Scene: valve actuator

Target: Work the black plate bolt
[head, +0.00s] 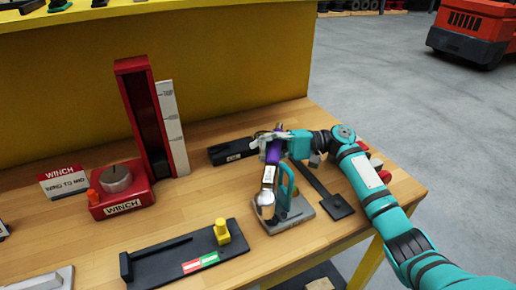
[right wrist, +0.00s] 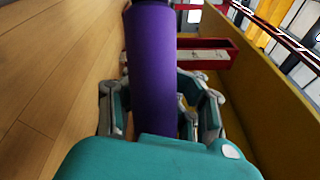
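The black plate bolt (head: 160,262) seems to be the long black plate lying at the front of the wooden bench. A yellow knob (head: 222,232) stands near its right end, beside a red and green strip (head: 200,263). My right gripper (head: 268,141) is away from it, farther back and to the right. It appears shut on a purple handle (head: 273,155). In the right wrist view the purple handle (right wrist: 151,75) lies between the gripper's two fingers (right wrist: 152,108), close to both. My left gripper is not in view.
A grey base with a teal handle (head: 287,185) stands below my right gripper. A black box (head: 228,152) and a black square plate (head: 337,206) lie nearby. The red winch (head: 122,199) stands at left.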

